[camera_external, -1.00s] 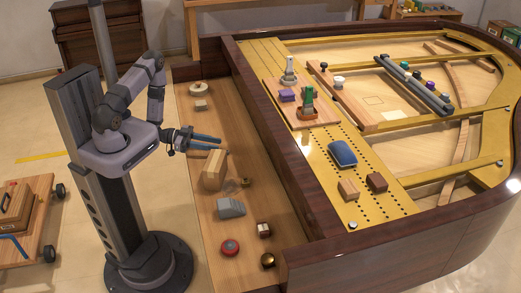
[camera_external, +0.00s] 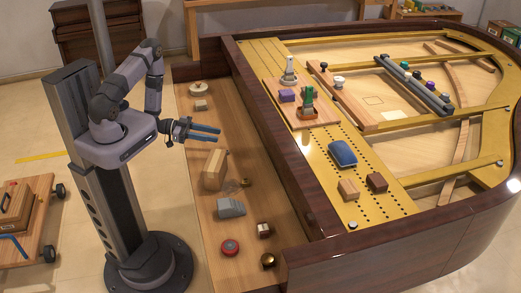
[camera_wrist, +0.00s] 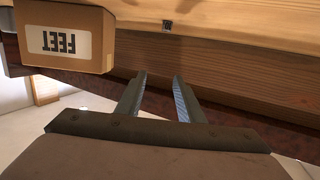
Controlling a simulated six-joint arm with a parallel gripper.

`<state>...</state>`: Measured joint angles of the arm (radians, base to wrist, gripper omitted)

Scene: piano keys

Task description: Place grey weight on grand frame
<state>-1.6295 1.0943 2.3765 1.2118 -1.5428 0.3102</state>
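A grey weight (camera_external: 230,207), a small wedge-like block, sits on the wooden ledge in front of the piano in the external view. I cannot make it out in the wrist view. The gold grand frame (camera_external: 395,205) spans the open piano to the right, beyond the dark rim. My gripper (camera_external: 205,132) is held above the ledge, farther back than the weight and well apart from it. In the wrist view its two fingers (camera_wrist: 160,78) are spread with nothing between them.
A tan box (camera_external: 214,172) stands on the ledge between gripper and weight. A red disc (camera_external: 229,248) lies nearer. The frame carries a blue block (camera_external: 342,153) and two brown blocks; the dark rim (camera_external: 285,165) stands between.

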